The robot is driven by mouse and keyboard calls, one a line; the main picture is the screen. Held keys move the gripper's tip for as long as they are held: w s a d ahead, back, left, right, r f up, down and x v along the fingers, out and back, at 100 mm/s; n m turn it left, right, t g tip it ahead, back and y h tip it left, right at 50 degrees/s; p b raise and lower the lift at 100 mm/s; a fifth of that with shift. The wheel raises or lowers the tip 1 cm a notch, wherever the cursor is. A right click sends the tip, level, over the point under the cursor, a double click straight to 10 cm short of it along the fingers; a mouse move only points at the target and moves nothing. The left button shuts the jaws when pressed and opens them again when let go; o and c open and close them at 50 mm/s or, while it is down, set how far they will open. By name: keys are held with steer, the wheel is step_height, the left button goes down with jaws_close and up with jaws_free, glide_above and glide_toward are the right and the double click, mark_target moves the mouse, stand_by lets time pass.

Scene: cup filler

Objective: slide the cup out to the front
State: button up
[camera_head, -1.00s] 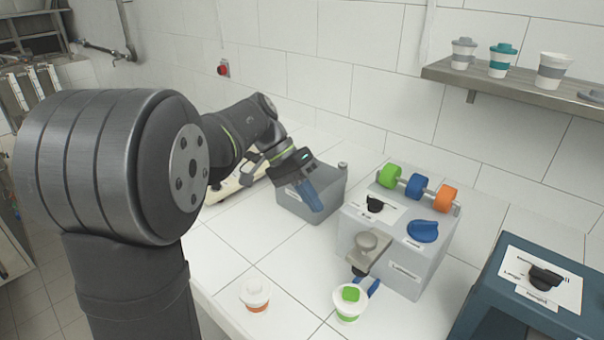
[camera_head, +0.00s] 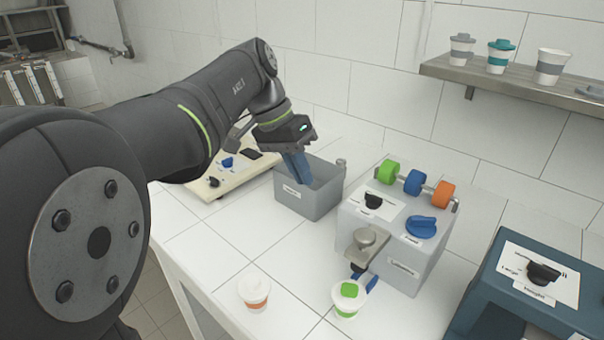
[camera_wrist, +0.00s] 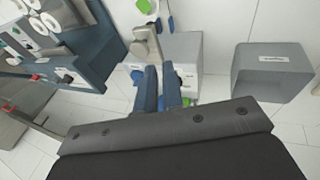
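A white cup with a green sleeve and a green-marked lid (camera_head: 347,304) stands upright at the front of the grey dispenser, under its metal spout (camera_head: 366,243). A blue lever (camera_head: 370,283) shows beside it. In the wrist view the cup's green-marked lid (camera_wrist: 145,6) is at the top edge, beyond the spout. My gripper (camera_head: 300,168) hangs over the grey bin, behind and left of the dispenser, well apart from the cup. In the wrist view its blue fingers (camera_wrist: 160,88) are a narrow gap apart, with nothing visibly held.
A white cup with an orange sleeve (camera_head: 254,292) stands left of the green one. The grey bin (camera_head: 310,200) is left of the dispenser (camera_head: 400,255). A dark blue machine (camera_head: 500,285) stands at right. A shelf (camera_head: 520,88) holds several cups.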

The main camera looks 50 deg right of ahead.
mark_target(347, 297)
steer(key=o, duration=0.3)
steer(key=shift+s+f, duration=0.15)
steer(key=shift+s, duration=0.05)
steer(key=o, duration=1.5)
steer(key=s+f, duration=0.2)
steer(key=s+a+f+t, duration=0.1)
steer(key=s, duration=0.1)
steer(key=s+f+n+t, duration=0.1)
steer(key=s+f, duration=0.1)
steer(key=shift+s+a+f, duration=0.15)
steer(key=shift+f, duration=0.2)
steer(key=shift+c, duration=0.2)
steer(key=s+a+f+t+h, duration=0.1)
steer(key=s+f, duration=0.1)
steer(key=s+a+f+t, duration=0.1)
steer(key=s+a+f, duration=0.1)
steer(key=s+f, duration=0.1)
steer(key=s+a+f+t+h, duration=0.1)
steer(key=s+f, duration=0.1)
steer(key=shift+s+a+f+n+h, duration=0.2)
steer(key=shift+s+f+n+h, duration=0.1)
steer(key=shift+s+f+n, duration=0.1)
steer(key=x, duration=1.7)
steer(key=shift+f, duration=0.2)
steer(key=c, duration=1.1)
